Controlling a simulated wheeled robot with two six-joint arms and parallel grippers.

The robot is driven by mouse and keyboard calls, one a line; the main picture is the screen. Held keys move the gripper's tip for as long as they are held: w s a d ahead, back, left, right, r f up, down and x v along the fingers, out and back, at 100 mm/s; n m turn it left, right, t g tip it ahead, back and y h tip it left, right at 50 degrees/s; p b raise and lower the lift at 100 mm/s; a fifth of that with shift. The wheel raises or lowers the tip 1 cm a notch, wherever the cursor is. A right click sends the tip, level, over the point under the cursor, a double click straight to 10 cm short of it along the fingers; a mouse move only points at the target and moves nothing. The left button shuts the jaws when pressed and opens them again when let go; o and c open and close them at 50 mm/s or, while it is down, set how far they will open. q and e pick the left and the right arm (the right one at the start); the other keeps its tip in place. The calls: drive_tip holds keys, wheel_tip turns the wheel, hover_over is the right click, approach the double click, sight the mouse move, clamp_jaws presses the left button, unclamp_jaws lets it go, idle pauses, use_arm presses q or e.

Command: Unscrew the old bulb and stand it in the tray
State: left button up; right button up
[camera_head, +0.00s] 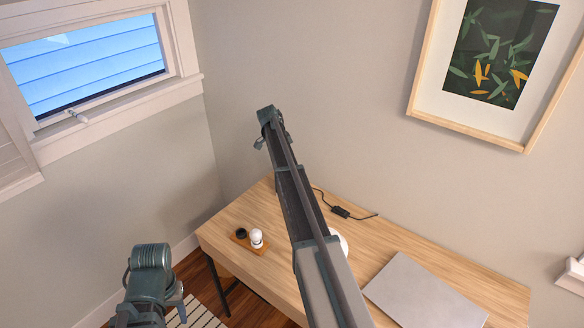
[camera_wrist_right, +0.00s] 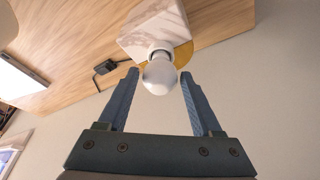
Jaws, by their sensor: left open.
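The old bulb (camera_wrist_right: 160,77) is a round white bulb seated in a socket on a pale marble block (camera_wrist_right: 152,32) with a brass-coloured disc. In the right wrist view it sits between the tips of my right gripper (camera_wrist_right: 159,82), whose jaws are open with a gap on both sides. My left gripper (camera_head: 172,301) is open and empty, left of the desk.
The wooden desk (camera_head: 285,268) stands against the wall. A grey laptop (camera_head: 424,291) lies at its right, and a black cable with a small box (camera_head: 340,212) at the back. A white round object (camera_head: 340,242) is partly hidden behind my right arm.

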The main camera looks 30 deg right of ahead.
clamp_jaws()
drive_tip(key=n, duration=0.1)
drive_tip(key=n+t, duration=0.1)
drive_tip(key=n, duration=0.1)
drive_tip(key=shift+s, duration=0.35)
drive_tip(key=n+t, duration=0.1)
drive_tip(key=n, duration=0.3)
drive_tip(key=shift+n+t, duration=0.3)
drive_tip(key=shift+n, duration=0.3)
drive_tip(key=shift+s+d+n+t+y, duration=0.2)
drive_tip(key=shift+n+t+y, duration=0.1)
drive_tip(key=shift+n, duration=0.7)
drive_tip(key=n+t+y, duration=0.1)
drive_tip(key=n, duration=0.3)
drive_tip(key=shift+d+n, duration=0.1)
drive_tip(key=shift+n, duration=0.2)
drive_tip(key=shift+n+y, duration=0.4)
drive_tip(key=shift+n, duration=0.3)
